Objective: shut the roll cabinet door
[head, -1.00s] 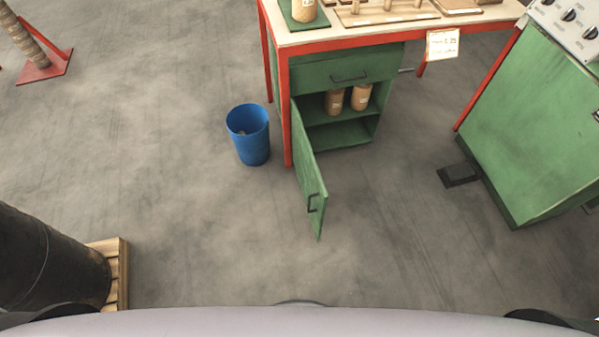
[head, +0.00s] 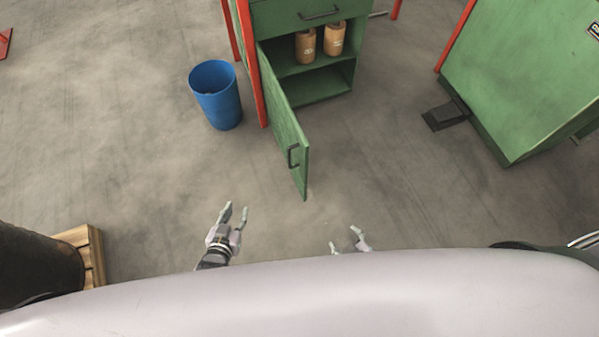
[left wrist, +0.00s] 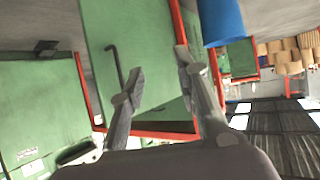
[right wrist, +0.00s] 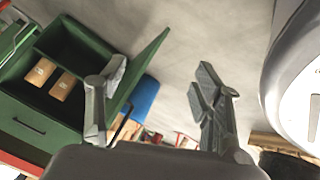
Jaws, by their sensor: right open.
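The green roll cabinet (head: 310,88) stands under the bench with its door (head: 283,120) swung open toward me. The door has a dark handle (head: 292,155) near its free edge. Two brown rolls (head: 306,45) stand on the cabinet's upper shelf. My left gripper (head: 236,207) is open and empty, left of the door and nearer me. My right gripper (head: 344,239) is open, lower right of the door's free edge. Neither touches the door. The door and handle show in the left wrist view (left wrist: 120,60); the door and open cabinet show in the right wrist view (right wrist: 146,70).
A blue bin (head: 217,97) stands left of the cabinet beside the red bench leg (head: 249,65). A green machine (head: 525,75) with a dark pedal (head: 446,116) is at right. A wooden pallet (head: 88,250) with a dark cylinder is at lower left. The floor around the door is clear.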

